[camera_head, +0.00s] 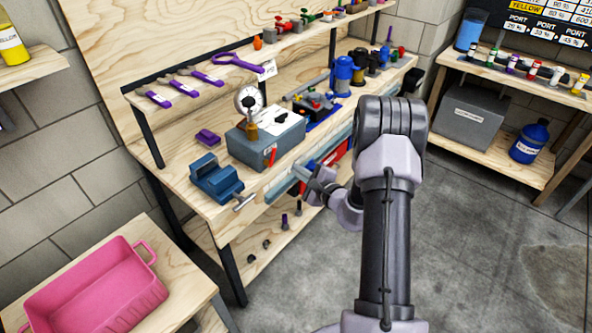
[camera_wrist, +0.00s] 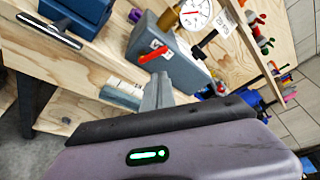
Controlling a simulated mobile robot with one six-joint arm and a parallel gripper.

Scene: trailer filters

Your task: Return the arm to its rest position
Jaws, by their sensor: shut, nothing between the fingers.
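My arm rises from the bottom of the head view, bends at a dark elbow and reaches down and left toward the workbench front. My gripper (camera_head: 303,171) is in front of the bench edge, close to the grey box with the gauge. In the wrist view my gripper (camera_wrist: 158,78) shows as narrow grey fingers close together, with nothing seen between them. The wrist housing covers the lower part of that view. Whether the fingertips touch the bench edge cannot be told.
The workbench (camera_head: 182,181) holds a blue vise (camera_head: 216,180), a grey box (camera_head: 265,140) with a gauge (camera_head: 249,99), and several tools. A pink tray (camera_head: 95,290) is at lower left. A shelf unit (camera_head: 490,142) stands at right. The floor (camera_head: 480,230) between is clear.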

